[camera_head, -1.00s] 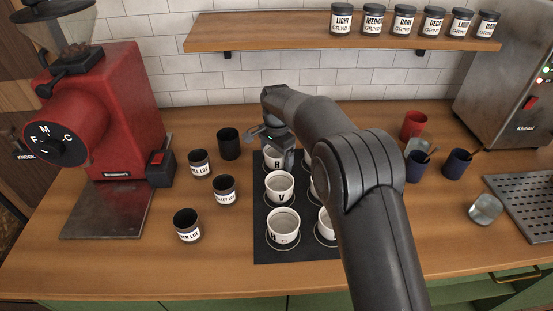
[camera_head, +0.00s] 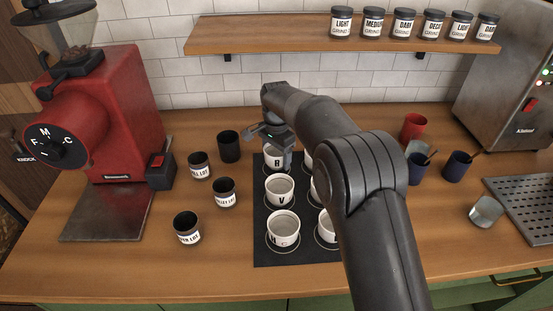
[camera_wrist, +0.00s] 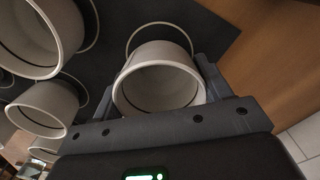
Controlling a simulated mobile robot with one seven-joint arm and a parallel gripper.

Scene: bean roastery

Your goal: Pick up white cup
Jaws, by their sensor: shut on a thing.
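Several white cups with black letters stand in rows on a dark mat (camera_head: 262,250). The white cup (camera_head: 273,158) at the mat's back left is in my gripper (camera_head: 281,148). In the wrist view this cup (camera_wrist: 160,88) sits between my two fingers, one at each side, with its open mouth facing the camera. A pale ring on the mat shows beyond its base; I cannot tell how far it is off the mat. White cups V (camera_head: 280,190) and the front-left one (camera_head: 284,229) stand in front of it. My arm hides much of the right row.
Dark labelled jars (camera_head: 225,192) and a black cup (camera_head: 229,146) stand left of the mat. A red grinder (camera_head: 110,110) is further left. Red (camera_head: 413,127) and blue cups (camera_head: 459,164) and a metal cup (camera_head: 486,210) are at right. A shelf (camera_head: 340,42) with jars hangs above.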

